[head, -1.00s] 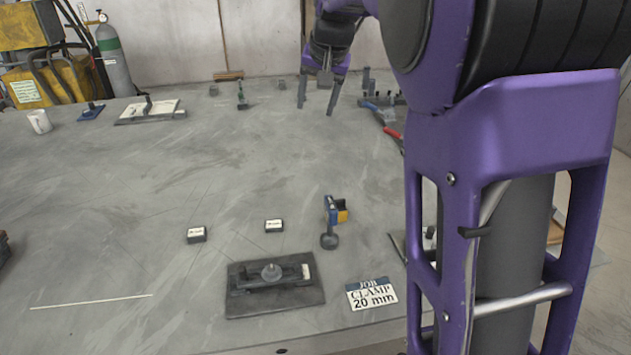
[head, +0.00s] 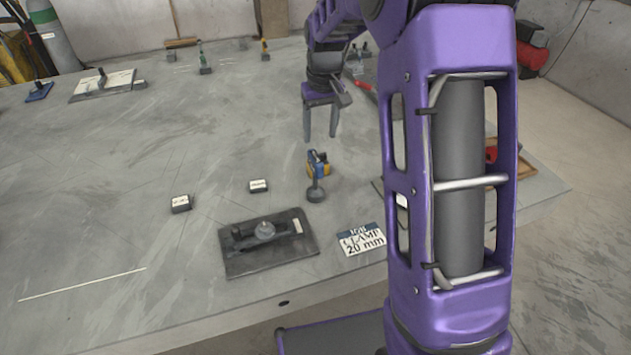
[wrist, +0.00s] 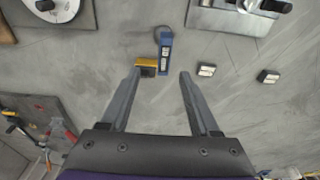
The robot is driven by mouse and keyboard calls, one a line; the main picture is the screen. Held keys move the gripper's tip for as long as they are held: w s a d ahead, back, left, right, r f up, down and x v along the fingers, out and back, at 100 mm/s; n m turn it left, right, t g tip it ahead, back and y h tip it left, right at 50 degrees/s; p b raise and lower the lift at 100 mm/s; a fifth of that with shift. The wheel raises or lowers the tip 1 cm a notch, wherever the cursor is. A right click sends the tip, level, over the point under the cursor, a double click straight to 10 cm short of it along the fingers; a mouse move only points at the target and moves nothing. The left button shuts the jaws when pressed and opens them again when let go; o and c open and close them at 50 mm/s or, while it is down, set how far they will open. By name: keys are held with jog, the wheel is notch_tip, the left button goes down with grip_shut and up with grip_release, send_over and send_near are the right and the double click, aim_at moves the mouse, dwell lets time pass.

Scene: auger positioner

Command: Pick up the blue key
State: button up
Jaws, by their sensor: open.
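A blue key-like piece (head: 316,158) stands upright on the table, with a yellow block (head: 322,171) touching or close beside it and a round dark foot (head: 315,195) in front. In the wrist view the blue piece (wrist: 165,52) has pale markings. It shows just beyond the space between my fingertips, with the yellow block (wrist: 145,63) near the left fingertip. My gripper (head: 320,134) is open and empty, pointing down behind the blue piece in the head view. Its fingers also show in the wrist view (wrist: 160,74). I cannot tell how the blue and yellow parts join.
A dark plate with a clamp fixture (head: 232,262) lies at the front, beside a "JOB CLAMP 20 mm" sign (head: 362,240). Two small labelled blocks (head: 181,203) (head: 259,186) sit left of the blue piece. Tools lie behind the gripper. The left middle of the table is clear.

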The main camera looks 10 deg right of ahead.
aim_at(316, 156)
jog(key=f, duration=0.3)
jog(key=shift+w+a+f, duration=0.1)
jog(key=shift+w+f, duration=0.15)
jog(key=shift+f, duration=0.1)
jog(key=shift+w+a+f+b, duration=0.15)
jog(key=shift+a+f, duration=0.05)
jog(key=shift+f, duration=1.15)
jog(key=shift+w+a+f+b, duration=0.1)
jog(key=shift+a+f+b, duration=0.05)
jog(key=shift+f, duration=1.2)
grip_shut()
